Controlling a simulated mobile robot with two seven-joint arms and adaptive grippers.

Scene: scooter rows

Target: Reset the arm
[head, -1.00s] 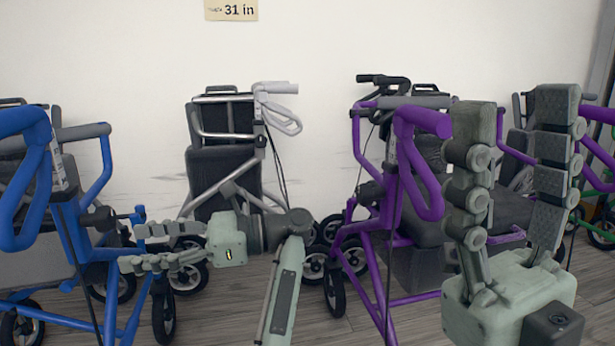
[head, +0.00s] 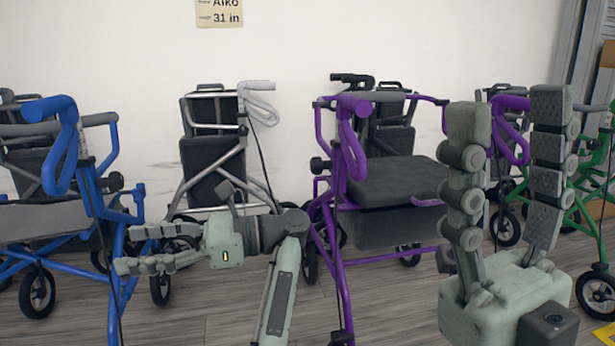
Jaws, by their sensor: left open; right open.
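My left gripper (head: 140,248) is low at centre-left in the head view, its fingers pointing left and apart, with nothing between them. It shows in front of the gap by the blue rollator. My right gripper (head: 500,150) is large and near at the right. Its two fingers point up and stand apart, with nothing held between them. It covers part of the purple rollator's (head: 340,230) right side and the things behind it.
A blue rollator (head: 88,190) stands at the left. A grey folded rollator (head: 212,160) stands by the white wall, under a paper sign (head: 219,13). A green-framed rollator (head: 592,220) is at the far right. Grey wood floor (head: 400,310) shows between them.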

